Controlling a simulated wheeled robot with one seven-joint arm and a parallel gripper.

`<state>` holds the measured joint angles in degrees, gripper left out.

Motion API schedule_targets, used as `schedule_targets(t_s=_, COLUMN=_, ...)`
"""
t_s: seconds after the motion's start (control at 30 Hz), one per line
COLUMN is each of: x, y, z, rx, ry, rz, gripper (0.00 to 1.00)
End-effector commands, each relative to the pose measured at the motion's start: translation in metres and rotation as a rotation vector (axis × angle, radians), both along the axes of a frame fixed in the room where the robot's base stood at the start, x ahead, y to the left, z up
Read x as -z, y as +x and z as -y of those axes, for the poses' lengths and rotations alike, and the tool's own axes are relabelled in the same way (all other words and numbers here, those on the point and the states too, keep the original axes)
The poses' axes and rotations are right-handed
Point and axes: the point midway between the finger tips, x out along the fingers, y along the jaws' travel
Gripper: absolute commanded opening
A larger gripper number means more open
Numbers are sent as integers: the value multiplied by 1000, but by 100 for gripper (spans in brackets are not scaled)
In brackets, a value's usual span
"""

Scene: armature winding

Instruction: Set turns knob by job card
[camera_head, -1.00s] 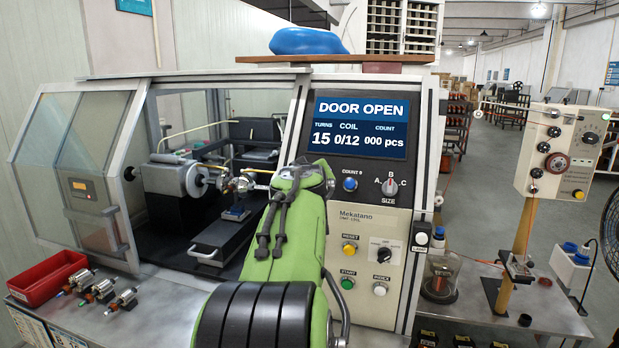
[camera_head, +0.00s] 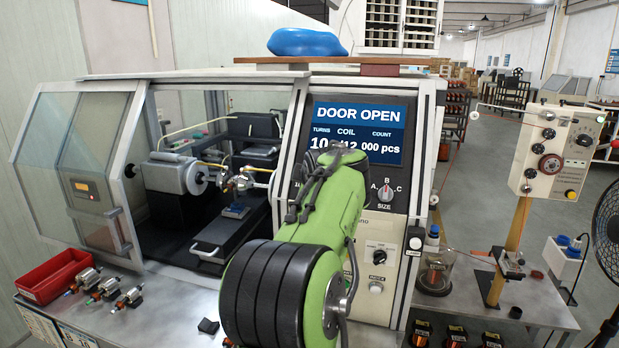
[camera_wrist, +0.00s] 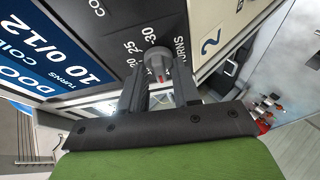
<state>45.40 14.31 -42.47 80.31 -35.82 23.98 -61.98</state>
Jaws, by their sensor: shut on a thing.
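The grey turns knob (camera_wrist: 155,60) shows in the wrist view, with the word TURNS and scale numbers 20, 25 and 30 around it. A red mark shows on the knob. My gripper (camera_wrist: 159,82) is shut on the knob, one finger on each side. In the head view my green arm hides the knob and part of the panel. The display (camera_head: 358,132) reads DOOR OPEN, and its turns figure is partly covered there. In the wrist view the display (camera_wrist: 40,50) shows turns 10 and coil 0/12. A pale sheet with a large 2 (camera_wrist: 211,42) stands beside the panel.
The size knob (camera_head: 385,192) is close to the right of my arm. The winding machine's door (camera_head: 80,165) is open at the left. A red tray (camera_head: 55,275) and several small armatures (camera_head: 105,287) lie on the bench. A blue bag (camera_head: 305,42) sits on the top shelf.

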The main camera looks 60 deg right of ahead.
Motion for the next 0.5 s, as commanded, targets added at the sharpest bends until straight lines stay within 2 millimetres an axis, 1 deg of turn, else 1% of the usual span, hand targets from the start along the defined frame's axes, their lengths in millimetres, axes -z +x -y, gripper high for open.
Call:
schedule_targets(t_s=0.2, x=-1, y=0, z=0, rx=-45, ry=-9, rz=-65, gripper=1)
schedule_targets(t_s=0.5, x=1, y=0, z=0, rx=-64, ry=-12, rz=-92, gripper=1)
